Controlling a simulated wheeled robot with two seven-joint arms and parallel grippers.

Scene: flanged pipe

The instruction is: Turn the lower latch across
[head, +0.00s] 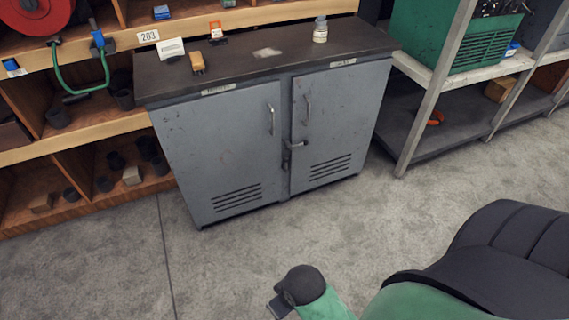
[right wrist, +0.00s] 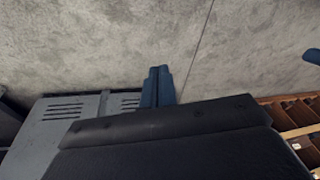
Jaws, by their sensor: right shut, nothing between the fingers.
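A grey two-door cabinet (head: 222,140) stands against the shelving in the head view. Its lower latch (head: 296,144) is a small pale lever at the seam between the doors, below the two upright handles. It looks roughly level, with its tip toward the right door. A dark fitting (head: 286,163) sits just under it, too small to make out. My right gripper (right wrist: 157,87) is shut and empty in the right wrist view, over the floor and apart from the cabinet (right wrist: 60,155). That view is upside down and does not show the latch.
Wooden shelving (head: 110,128) with bins and a red hose reel (head: 35,15) adjoins the cabinet's left. Small items lie on the dark cabinet top (head: 235,60). The concrete floor (head: 230,265) in front is clear.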

